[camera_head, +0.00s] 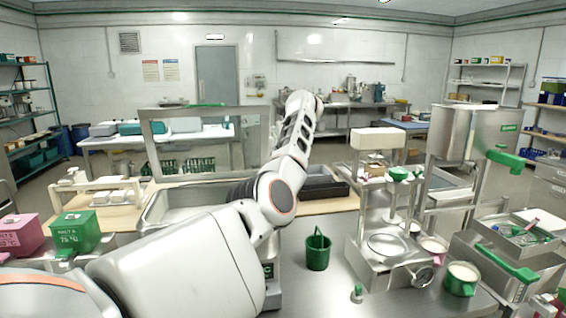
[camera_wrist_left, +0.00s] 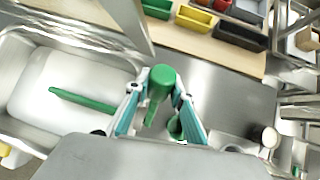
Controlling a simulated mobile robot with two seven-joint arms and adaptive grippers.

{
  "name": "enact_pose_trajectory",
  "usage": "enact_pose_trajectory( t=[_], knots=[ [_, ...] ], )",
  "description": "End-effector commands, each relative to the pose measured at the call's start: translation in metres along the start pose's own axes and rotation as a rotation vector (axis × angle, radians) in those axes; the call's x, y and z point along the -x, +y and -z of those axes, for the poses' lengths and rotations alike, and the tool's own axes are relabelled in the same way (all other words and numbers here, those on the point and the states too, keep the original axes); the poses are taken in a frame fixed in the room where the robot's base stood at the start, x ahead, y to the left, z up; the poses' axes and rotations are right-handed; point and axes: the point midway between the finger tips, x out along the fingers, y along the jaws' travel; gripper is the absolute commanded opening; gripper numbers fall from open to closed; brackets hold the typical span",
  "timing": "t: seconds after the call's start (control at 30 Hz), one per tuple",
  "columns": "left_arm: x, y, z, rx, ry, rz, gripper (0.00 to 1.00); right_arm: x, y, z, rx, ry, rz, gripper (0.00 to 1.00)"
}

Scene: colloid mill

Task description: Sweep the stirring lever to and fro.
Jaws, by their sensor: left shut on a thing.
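My left gripper (camera_wrist_left: 161,80) shows in the left wrist view, its two teal fingers closed on either side of a green handle (camera_wrist_left: 159,77). I take this handle to be the grip of the stirring lever; the lever's shaft and lower end are mostly hidden. A metal basin (camera_wrist_left: 38,48) with a pale inside lies to the left of the gripper, with a long green bar (camera_wrist_left: 82,100) in it. The basin also shows in the head view (camera_head: 150,222), partly behind my left arm. The left fingers cannot be seen in the head view. My right gripper is in neither view.
The mill (camera_head: 390,270), with a round dish and dial, stands farther right, near a green-handled tank (camera_head: 462,130). Green (camera_head: 76,232) and pink (camera_head: 20,236) boxes stand at left. Coloured bins (camera_wrist_left: 238,32) line the far edge.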

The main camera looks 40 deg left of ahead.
Motion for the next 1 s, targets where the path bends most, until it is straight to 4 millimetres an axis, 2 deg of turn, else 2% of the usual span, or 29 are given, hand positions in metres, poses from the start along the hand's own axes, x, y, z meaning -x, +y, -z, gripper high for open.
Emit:
enact_pose_trajectory(
  t=[0.3, 0.33, 0.4, 0.77, 0.87, 1.0],
  knots=[
    [0.001, 0.001, -0.003, 0.002, -0.005, 0.001, 0.00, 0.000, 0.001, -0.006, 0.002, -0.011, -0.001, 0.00],
    [0.001, 0.001, -0.003, 0.002, -0.005, 0.001, 0.28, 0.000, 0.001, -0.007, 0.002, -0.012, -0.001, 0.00],
    [0.001, 0.001, -0.003, 0.002, -0.005, 0.001, 0.41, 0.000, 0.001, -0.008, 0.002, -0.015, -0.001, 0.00],
    [0.003, 0.000, -0.001, 0.001, -0.002, 0.001, 0.41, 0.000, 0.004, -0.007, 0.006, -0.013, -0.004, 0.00],
    [0.011, 0.000, -0.002, 0.000, -0.004, 0.001, 0.41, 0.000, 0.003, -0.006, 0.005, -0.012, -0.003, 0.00],
    [0.035, -0.001, -0.001, 0.003, -0.004, 0.004, 0.41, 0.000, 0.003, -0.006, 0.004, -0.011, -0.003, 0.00]
  ],
)
